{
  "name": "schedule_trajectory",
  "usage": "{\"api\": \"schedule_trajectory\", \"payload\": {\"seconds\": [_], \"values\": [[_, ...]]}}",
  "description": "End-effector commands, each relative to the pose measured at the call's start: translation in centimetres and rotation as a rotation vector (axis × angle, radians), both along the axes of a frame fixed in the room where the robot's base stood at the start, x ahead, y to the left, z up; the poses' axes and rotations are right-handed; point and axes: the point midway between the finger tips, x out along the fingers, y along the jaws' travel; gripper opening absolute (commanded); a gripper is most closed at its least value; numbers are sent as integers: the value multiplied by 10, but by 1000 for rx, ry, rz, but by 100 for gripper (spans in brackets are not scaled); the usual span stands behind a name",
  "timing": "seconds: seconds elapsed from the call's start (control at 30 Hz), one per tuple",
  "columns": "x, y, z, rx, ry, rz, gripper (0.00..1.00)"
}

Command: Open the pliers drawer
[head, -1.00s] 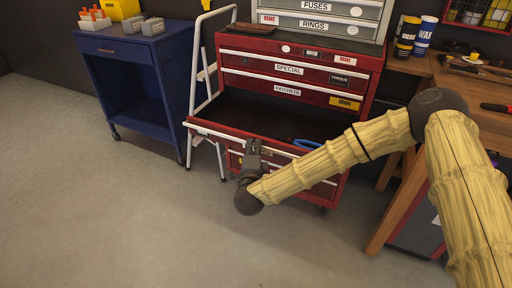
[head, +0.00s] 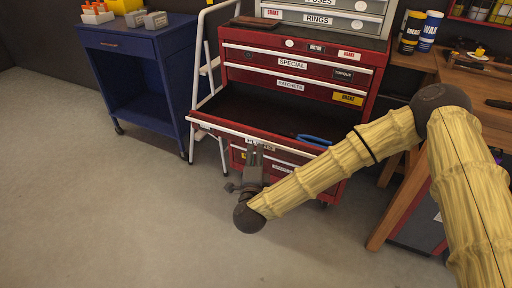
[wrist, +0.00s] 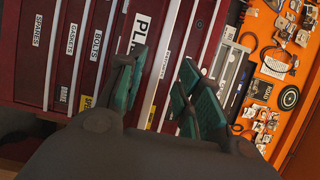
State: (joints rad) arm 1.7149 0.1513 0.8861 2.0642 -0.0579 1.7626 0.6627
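The red tool chest (head: 292,76) has one drawer pulled well out, and its dark inside shows. A blue-handled tool (head: 314,139) lies in its right part. This open drawer (head: 225,124) has a pale front strip. The label on its front is mostly hidden by my gripper in the head view. In the wrist view, a large label starting "PLI" (wrist: 141,30) is nearest. My gripper (head: 255,148) is just in front of and below the drawer's front edge. In the wrist view its green-padded fingers (wrist: 160,88) are apart with nothing gripped. Contact with the front cannot be told.
A blue cart (head: 150,80) and a white stepladder (head: 202,85) stand left of the chest. A wooden workbench (head: 460,85) is at right. Grey floor (head: 110,210) is clear in front.

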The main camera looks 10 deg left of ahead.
Motion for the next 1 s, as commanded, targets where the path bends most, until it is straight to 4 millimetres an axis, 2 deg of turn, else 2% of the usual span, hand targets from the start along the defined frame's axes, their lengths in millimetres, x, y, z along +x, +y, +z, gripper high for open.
{"api": "schedule_trajectory", "payload": {"seconds": [0.2,0.4,1.0], "values": [[-34,-4,0,0,1,1,35],[-48,-6,0,0,0,0,35],[-51,-7,-3,-11,6,6,35]]}}
